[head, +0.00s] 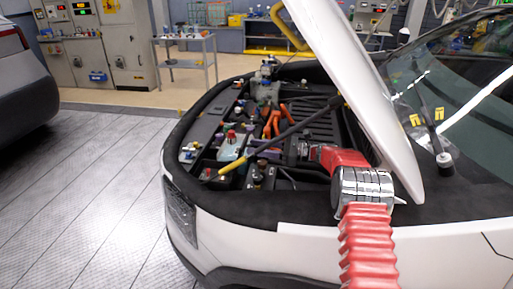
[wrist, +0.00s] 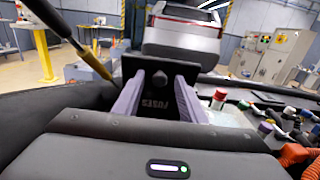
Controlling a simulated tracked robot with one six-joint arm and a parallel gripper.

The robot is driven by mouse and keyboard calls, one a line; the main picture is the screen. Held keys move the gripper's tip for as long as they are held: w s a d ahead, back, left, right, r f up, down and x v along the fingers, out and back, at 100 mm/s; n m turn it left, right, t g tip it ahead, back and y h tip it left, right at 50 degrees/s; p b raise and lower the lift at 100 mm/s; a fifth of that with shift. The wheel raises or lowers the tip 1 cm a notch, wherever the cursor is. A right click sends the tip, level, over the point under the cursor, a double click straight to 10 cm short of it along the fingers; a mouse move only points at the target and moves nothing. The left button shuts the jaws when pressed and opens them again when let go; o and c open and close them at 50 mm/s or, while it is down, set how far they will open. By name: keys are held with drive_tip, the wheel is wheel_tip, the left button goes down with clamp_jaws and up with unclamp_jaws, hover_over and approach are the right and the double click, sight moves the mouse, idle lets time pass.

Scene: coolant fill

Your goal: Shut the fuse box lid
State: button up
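The fuse box lid (wrist: 146,71) is a dark panel marked "FUSES" in the wrist view, straight ahead of my gripper. It stands raised, its lettered face toward the camera, with a small dark knob in its middle. My gripper (wrist: 158,88) has its two grey-purple fingers apart, in front of the panel. I cannot tell whether they touch it. In the head view my gripper (head: 285,152) reaches over the engine bay from the right. The lid cannot be made out there, and the fuse box body is hidden below my gripper in the wrist view.
A raised white bonnet (head: 350,70) hangs over my arm, with a prop rod (head: 285,134) slanting across the bay. A white reservoir with a red cap (wrist: 219,96) stands right of my gripper. Orange cables (head: 271,124) and several small caps lie nearby.

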drive_tip(key=shift+c, duration=0.2)
drive_tip(key=shift+d, duration=0.1)
clamp_jaws()
idle(0.4)
